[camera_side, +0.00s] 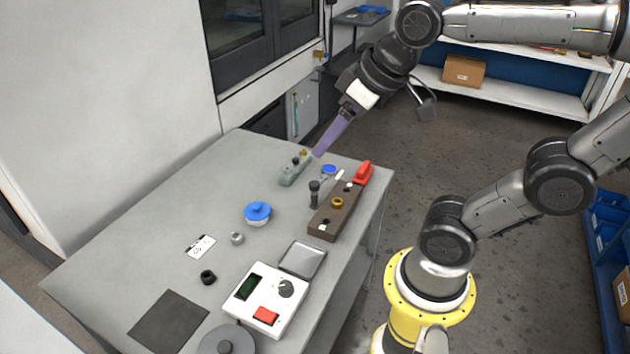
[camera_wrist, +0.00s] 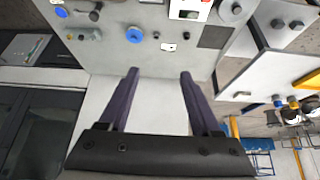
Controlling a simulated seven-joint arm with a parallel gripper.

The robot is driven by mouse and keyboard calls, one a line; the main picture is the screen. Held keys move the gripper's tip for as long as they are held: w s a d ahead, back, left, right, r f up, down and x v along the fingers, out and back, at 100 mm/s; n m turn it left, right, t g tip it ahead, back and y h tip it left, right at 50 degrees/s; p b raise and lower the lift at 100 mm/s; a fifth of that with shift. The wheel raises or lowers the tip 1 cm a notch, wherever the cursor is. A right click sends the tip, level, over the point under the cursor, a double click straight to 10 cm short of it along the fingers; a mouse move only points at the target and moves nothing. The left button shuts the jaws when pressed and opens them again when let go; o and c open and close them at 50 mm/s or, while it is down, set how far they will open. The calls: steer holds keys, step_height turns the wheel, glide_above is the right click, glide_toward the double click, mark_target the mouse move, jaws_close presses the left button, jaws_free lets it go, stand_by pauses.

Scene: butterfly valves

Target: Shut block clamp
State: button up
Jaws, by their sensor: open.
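A small grey-green fixture with a brass knob and a dark knob (camera_side: 295,168) lies at the table's far edge; it also shows at upper left in the wrist view (camera_wrist: 83,34). A long brown block (camera_side: 322,223) with a red handle (camera_side: 364,172) at its far end and a brass ring (camera_side: 337,202) on top lies along the right edge. I cannot tell for certain which is the block clamp, or its state. My gripper (camera_side: 319,154) has purple fingers and hangs near the grey-green fixture in the side view. In the wrist view its fingers (camera_wrist: 159,72) are apart and empty.
A blue-topped round part (camera_side: 257,212), a grey nut (camera_side: 237,238), a white card (camera_side: 201,246) and a black ring (camera_side: 208,277) lie mid-table. A white control box (camera_side: 262,293) and a grey tray (camera_side: 303,260) are nearer. The table's left part is clear.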

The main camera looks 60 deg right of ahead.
steer(key=shift+o, duration=0.2)
steer(key=w+d+m+g, duration=0.1)
steer(key=w+d, duration=0.4)
steer(key=w, duration=0.3)
steer(key=shift+w+m+h, duration=0.3)
steer(key=shift+w+h, duration=0.1)
steer(key=m+g+y, duration=0.1)
steer(key=m+g, duration=0.4)
glide_above(314, 183)
step_height(314, 183, down, 20)
step_height(314, 183, down, 13)
steer(key=shift+f, duration=0.15)
jaws_close()
